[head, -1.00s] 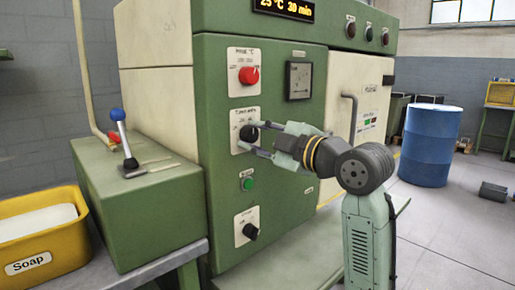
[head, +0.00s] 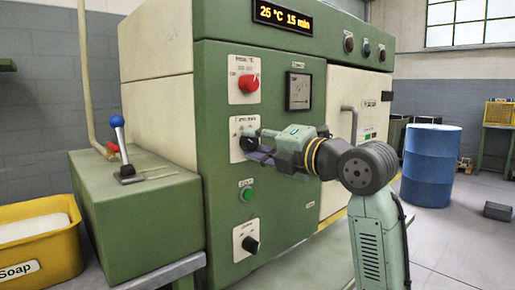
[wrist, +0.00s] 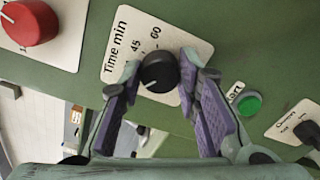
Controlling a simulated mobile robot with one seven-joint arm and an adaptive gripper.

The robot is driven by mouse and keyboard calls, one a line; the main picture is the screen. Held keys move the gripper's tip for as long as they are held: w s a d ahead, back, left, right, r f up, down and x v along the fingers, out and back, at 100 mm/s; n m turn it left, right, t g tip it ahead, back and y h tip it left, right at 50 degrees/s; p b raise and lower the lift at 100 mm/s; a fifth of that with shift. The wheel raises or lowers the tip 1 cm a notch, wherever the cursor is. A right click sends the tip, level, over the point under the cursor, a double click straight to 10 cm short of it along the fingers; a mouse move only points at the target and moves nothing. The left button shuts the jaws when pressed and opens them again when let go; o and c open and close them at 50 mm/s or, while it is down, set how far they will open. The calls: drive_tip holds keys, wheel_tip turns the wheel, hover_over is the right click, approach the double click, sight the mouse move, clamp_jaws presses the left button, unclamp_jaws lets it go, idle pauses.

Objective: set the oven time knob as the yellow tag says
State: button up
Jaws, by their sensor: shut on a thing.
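The black time knob (head: 249,141) sits on a white plate on the oven's green front. In the wrist view the same knob (wrist: 160,73) lies between my purple-padded fingers, under the print "Time min", "45" and "60". Its light pointer mark faces lower left there. My gripper (head: 256,142) is shut on the knob, one finger on each side; it also shows in the wrist view (wrist: 161,80). The oven display (head: 283,17) reads about 25 °C and 15 min. I cannot make out a yellow tag in these views.
A red knob (head: 249,83) is above the time knob. A green button (head: 247,195) and another black knob (head: 250,244) are below. The oven door handle (head: 351,120) stands out to the right. A blue-topped lever (head: 118,135) and a soap bin (head: 38,250) are left.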

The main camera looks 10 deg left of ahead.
drive_tip(key=shift+f+n, duration=0.1)
drive_tip(key=shift+n, duration=0.5)
drive_tip(key=o, duration=1.2)
drive_tip(key=shift+c, duration=0.2)
drive_tip(key=v, duration=1.2)
